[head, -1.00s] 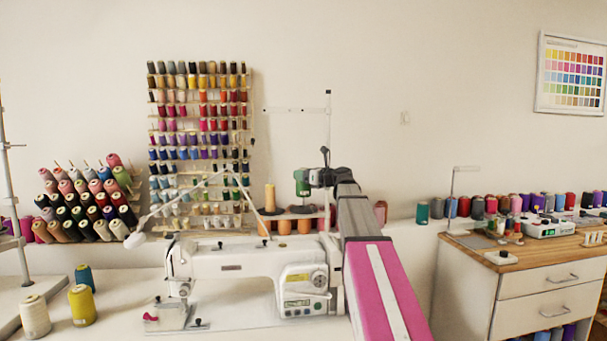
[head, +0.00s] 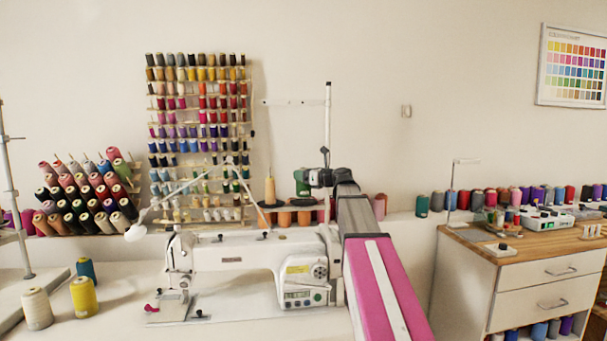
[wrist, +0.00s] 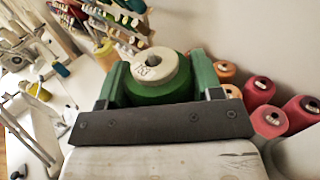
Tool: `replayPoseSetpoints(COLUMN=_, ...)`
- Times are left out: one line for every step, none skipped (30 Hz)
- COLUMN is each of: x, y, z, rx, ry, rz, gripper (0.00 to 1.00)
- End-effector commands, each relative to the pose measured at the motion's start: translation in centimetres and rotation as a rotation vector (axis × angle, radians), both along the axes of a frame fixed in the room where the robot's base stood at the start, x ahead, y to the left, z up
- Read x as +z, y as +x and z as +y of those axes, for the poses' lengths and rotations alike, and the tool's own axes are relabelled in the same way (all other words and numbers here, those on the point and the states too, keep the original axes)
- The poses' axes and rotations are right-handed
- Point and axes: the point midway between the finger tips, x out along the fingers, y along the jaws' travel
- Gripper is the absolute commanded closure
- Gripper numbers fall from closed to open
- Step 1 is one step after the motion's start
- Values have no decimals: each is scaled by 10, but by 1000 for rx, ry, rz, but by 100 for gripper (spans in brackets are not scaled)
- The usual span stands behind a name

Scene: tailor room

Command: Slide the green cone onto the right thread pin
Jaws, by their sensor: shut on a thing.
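The green cone (head: 301,183) is held upright in my gripper (head: 318,178), above and behind the sewing machine. In the wrist view the green cone (wrist: 150,93), with its pale top and centre hole, sits between the two green fingers of my gripper (wrist: 160,82). A tan cone (head: 270,190) stands on the thread stand to the left of the green cone. It also shows in the wrist view (wrist: 105,52). The stand's tall pole (head: 328,125) rises close to my gripper. I cannot make out the right thread pin; the cone or my gripper may hide it.
The white sewing machine (head: 250,262) stands below, in front of the stand. Several orange and red cones (head: 285,218) line the ledge behind. A wall rack of spools (head: 200,130) is at the left.

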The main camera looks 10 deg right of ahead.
Motion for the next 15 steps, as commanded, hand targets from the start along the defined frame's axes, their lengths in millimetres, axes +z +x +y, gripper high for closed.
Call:
replayPoseSetpoints(x=-1, y=0, z=0, rx=0, ry=1, rz=1, gripper=68)
replayPoseSetpoints(x=-2, y=0, z=0, rx=0, ry=1, rz=1, gripper=68)
replayPoseSetpoints(x=-3, y=0, z=0, rx=0, ry=1, rz=1, gripper=68)
replayPoseSetpoints(x=-4, y=0, z=0, rx=0, ry=1, rz=1, gripper=68)
replayPoseSetpoints(x=-5, y=0, z=0, rx=0, ry=1, rz=1, gripper=68)
replayPoseSetpoints(x=-6, y=0, z=0, rx=0, ry=1, rz=1, gripper=68)
replayPoseSetpoints(x=-7, y=0, z=0, rx=0, ry=1, rz=1, gripper=68)
replayPoseSetpoints(x=-8, y=0, z=0, rx=0, ry=1, rz=0, gripper=68)
replayPoseSetpoints(x=-9, y=0, z=0, rx=0, ry=1, rz=0, gripper=68)
replayPoseSetpoints(x=-10, y=0, z=0, rx=0, ry=1, rz=-1, gripper=68)
replayPoseSetpoints(x=-11, y=0, z=0, rx=0, ry=1, rz=-1, gripper=68)
replayPoseSetpoints(x=-12, y=0, z=0, rx=0, ry=1, rz=-1, gripper=68)
replayPoseSetpoints(x=-13, y=0, z=0, rx=0, ry=1, rz=-1, gripper=68)
replayPoseSetpoints(x=-14, y=0, z=0, rx=0, ry=1, rz=-1, gripper=68)
replayPoseSetpoints(x=-15, y=0, z=0, rx=0, ry=1, rz=-1, gripper=68)
